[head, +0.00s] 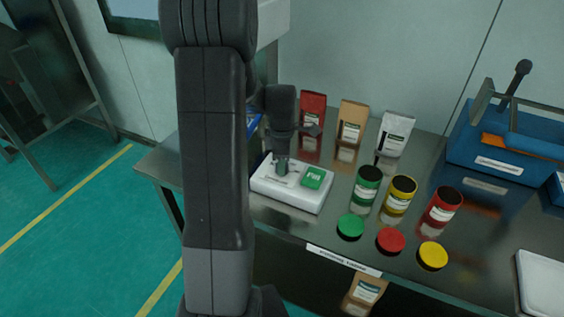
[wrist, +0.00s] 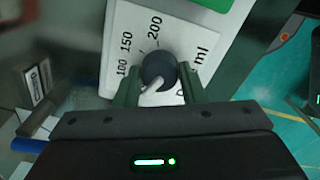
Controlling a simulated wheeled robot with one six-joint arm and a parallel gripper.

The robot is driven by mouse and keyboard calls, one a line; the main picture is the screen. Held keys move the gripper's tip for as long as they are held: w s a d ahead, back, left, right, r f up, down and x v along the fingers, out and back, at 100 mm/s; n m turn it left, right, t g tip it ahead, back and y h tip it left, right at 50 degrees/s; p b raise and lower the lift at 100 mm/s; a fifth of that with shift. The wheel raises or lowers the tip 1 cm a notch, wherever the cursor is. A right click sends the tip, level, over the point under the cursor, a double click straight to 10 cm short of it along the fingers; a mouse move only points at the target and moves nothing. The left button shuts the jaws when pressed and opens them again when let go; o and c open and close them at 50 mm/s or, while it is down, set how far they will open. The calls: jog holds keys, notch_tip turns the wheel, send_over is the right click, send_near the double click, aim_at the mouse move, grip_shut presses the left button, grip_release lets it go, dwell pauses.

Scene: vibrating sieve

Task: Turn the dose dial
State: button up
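The dose dial (wrist: 158,66) is a round dark knob with a pale pointer on a white panel marked 100, 150, 200 and ml. The pointer runs toward the lower left in the wrist view. My gripper (wrist: 160,82) has one finger on each side of the knob, and both fingers appear to touch it. In the head view my gripper (head: 282,168) is over the left part of the white dosing box (head: 288,196) and hides the dial. A green button (head: 315,178), apparently marked FILL, is to the right on the same box.
Red, brown and white bags (head: 352,122) stand behind. Green, yellow and red jars (head: 402,190) stand to the right, with coloured lids (head: 391,239) in front. A blue machine (head: 480,140) is at the far right. The steel table's front edge (head: 300,240) is close to the box.

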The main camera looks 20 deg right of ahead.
jog(key=shift+m, duration=0.3)
jog(key=m+b, duration=0.1)
jog(key=m, duration=0.5)
jog(key=shift+m, duration=0.3)
jog(key=m, duration=0.9)
jog(key=shift+m+b, duration=0.35)
jog(key=shift+m, duration=0.05)
jog(key=m, duration=0.3)
jog(key=shift+m, duration=0.4)
jog(key=m, duration=0.5)
jog(key=shift+m, duration=0.4)
jog(key=shift+r+m, duration=0.1)
jog(key=shift+m, duration=0.2)
jog(key=o, duration=1)
